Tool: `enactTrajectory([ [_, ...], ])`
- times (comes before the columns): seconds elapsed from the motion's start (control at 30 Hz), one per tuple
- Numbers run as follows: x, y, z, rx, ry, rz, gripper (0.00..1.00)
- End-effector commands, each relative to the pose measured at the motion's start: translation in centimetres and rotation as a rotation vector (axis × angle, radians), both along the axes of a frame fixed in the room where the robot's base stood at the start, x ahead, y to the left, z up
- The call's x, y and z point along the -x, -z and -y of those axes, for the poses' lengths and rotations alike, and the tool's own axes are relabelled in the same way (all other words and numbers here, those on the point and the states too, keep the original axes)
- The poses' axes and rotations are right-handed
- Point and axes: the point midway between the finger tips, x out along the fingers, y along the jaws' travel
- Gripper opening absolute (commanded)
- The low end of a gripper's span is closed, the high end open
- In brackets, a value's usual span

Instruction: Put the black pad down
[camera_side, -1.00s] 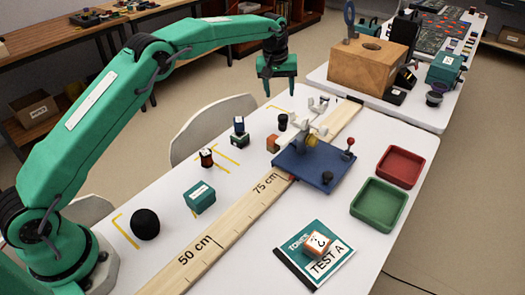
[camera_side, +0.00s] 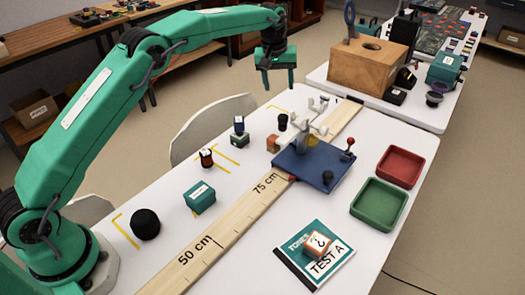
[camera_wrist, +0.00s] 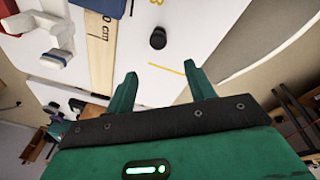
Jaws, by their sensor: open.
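My gripper (camera_side: 278,84) is open and empty. It hangs in the air above the far left part of the white table. Its two green fingers (camera_wrist: 160,75) stand apart in the wrist view, with nothing between them. A small black cylinder (camera_side: 282,121), which may be the black pad, stands on the table below my gripper. It also shows in the wrist view (camera_wrist: 158,38), beyond the fingertips and apart from them, near a yellow line. A larger black round thing (camera_side: 145,224) sits at the table's near left. I cannot tell for sure which is the pad.
A wooden ruler (camera_side: 213,233) runs along the table. A blue base (camera_side: 316,166) with fittings stands beside the black cylinder's area. Red (camera_side: 400,167) and green (camera_side: 378,204) trays are at right. A teal box (camera_side: 200,198) and small blocks stand at left.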

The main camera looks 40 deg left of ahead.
Motion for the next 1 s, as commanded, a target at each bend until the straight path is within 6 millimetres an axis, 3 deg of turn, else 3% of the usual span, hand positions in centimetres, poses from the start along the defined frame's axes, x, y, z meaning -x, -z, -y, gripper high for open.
enactTrajectory([
  [0.37,3.5,-5.6,-0.6,-0.013,0.065,0.04,0.54],
  [0.7,10.0,-11.4,-1.4,-0.037,0.16,0.092,0.54],
  [1.0,16.8,-14.6,-2.1,-0.063,0.242,0.135,0.54],
])
